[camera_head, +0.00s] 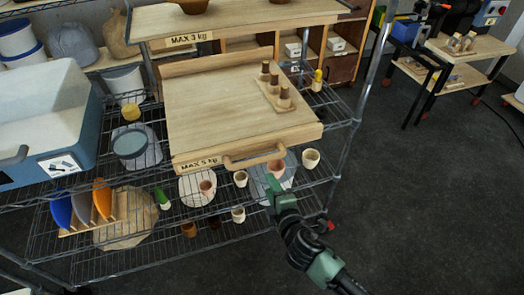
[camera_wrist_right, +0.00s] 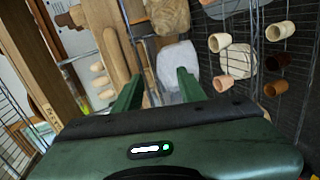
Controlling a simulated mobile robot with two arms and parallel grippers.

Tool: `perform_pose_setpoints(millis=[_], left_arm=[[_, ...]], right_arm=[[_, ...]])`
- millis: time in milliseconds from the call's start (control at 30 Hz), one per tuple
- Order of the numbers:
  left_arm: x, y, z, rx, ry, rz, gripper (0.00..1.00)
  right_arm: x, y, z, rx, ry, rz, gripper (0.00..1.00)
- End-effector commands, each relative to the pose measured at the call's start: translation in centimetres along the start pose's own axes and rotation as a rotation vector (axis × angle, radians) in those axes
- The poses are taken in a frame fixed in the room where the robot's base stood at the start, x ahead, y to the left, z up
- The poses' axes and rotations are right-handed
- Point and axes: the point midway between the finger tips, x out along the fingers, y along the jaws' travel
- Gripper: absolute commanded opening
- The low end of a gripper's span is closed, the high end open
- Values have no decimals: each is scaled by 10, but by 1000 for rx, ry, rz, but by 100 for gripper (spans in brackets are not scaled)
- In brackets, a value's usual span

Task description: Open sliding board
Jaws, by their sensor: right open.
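The sliding board (camera_head: 215,105) is a light wooden shelf marked "MAX 5 kg" on the wire rack. A wooden bar handle (camera_head: 254,158) is fixed to its front edge. A small wooden block with several brown-topped pegs (camera_head: 275,87) stands on the board. My right gripper (camera_head: 272,186) is just below and in front of the handle's right end, apparently apart from it. In the right wrist view its two green fingers (camera_wrist_right: 158,90) are spread, with nothing clearly held between them. A long wooden piece, probably the handle (camera_wrist_right: 114,58), lies beside the left finger. My left gripper is not in view.
Another board marked "MAX 3 kg" (camera_head: 230,20) sits above. Cups (camera_head: 311,158), plates and a wooden plate stand are on the wire shelves below. A blue-and-white bin (camera_head: 45,120) is at left. Open floor (camera_head: 430,200) lies to the right.

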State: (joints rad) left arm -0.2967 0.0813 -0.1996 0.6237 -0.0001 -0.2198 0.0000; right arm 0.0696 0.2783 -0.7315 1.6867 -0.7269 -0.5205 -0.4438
Motion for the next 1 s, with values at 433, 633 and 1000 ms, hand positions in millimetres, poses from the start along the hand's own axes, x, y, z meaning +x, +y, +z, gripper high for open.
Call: perform_pose_setpoints(millis=[433, 633, 1000], left_arm=[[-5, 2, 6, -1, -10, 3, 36], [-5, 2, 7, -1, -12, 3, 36], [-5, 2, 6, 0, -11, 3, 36]], right_arm=[[26, 53, -21, -87, 28, 96, 40], [54, 55, -22, -84, 29, 94, 40], [68, 56, -22, -83, 29, 94, 40]])
